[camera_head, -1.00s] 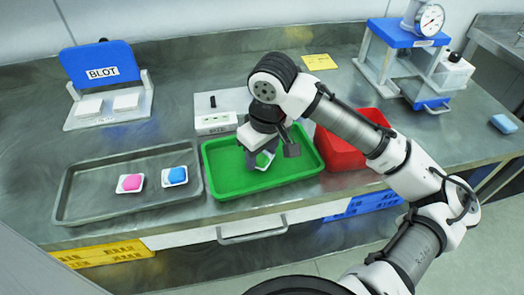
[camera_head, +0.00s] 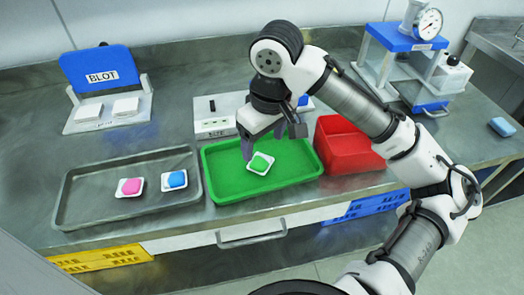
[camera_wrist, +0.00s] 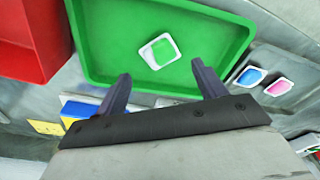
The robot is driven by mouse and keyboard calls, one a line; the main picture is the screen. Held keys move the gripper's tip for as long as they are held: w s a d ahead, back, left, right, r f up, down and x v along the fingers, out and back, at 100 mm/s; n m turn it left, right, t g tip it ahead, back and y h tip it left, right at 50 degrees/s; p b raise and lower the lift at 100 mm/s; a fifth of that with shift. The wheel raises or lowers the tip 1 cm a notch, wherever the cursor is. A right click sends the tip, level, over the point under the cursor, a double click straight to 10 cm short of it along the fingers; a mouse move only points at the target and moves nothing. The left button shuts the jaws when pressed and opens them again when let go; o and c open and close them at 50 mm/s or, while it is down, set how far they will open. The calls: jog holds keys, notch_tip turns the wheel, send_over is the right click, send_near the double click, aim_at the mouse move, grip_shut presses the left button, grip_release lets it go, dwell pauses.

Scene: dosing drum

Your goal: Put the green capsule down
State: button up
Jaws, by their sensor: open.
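The green capsule (camera_head: 260,163), a green pad on a white square base, lies in the green tray (camera_head: 226,187). It also shows in the wrist view (camera_wrist: 161,50), apart from the fingers, with the tray around it (camera_wrist: 110,42). My gripper (camera_head: 247,150) is above the tray, over its back left part. In the wrist view my gripper (camera_wrist: 160,88) has its two dark fingers spread wide with nothing between them.
A grey tray (camera_head: 90,208) on the left holds a pink capsule (camera_head: 131,187) and a blue capsule (camera_head: 176,179). A red bin (camera_head: 345,155) stands right of the green tray. A BLOT stand (camera_head: 103,75) and a gauge press (camera_head: 400,65) are behind.

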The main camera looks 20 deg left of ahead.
aim_at(266, 165)
jog(key=r, duration=0.6)
jog(key=shift+s+d, duration=0.15)
jog(key=shift+d, duration=0.15)
jog(key=shift+f, duration=0.1)
